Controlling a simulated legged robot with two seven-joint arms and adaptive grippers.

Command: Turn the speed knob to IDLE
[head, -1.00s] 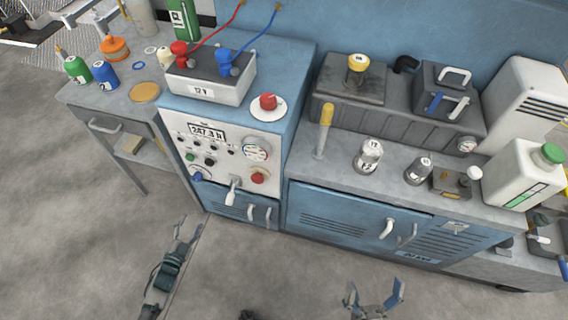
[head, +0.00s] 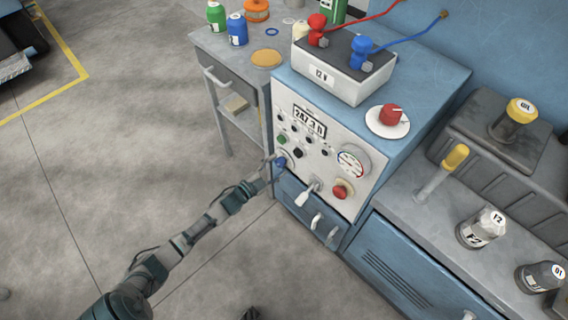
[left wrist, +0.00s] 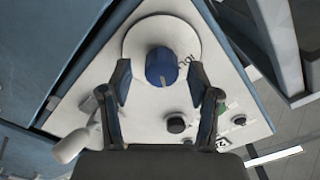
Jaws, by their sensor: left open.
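The blue speed knob (head: 281,162) is on the lower left of the white control panel (head: 318,165). In the left wrist view the blue knob (left wrist: 161,67) sits on a round white dial (left wrist: 185,38), with dark lettering at its right that is partly hidden. My left gripper (head: 272,163) is at the panel's left edge, beside the knob. In the left wrist view my left gripper (left wrist: 159,72) is open, with one finger on each side of the knob. Gaps show between knob and fingers, and no contact is visible.
A white lever (head: 308,193) and a red button (head: 342,190) are right of the knob. A red rotary knob (head: 391,114) and a 12 V battery (head: 338,75) stand on the cabinet top. A grey side table (head: 230,55) stands left. Floor in front is clear.

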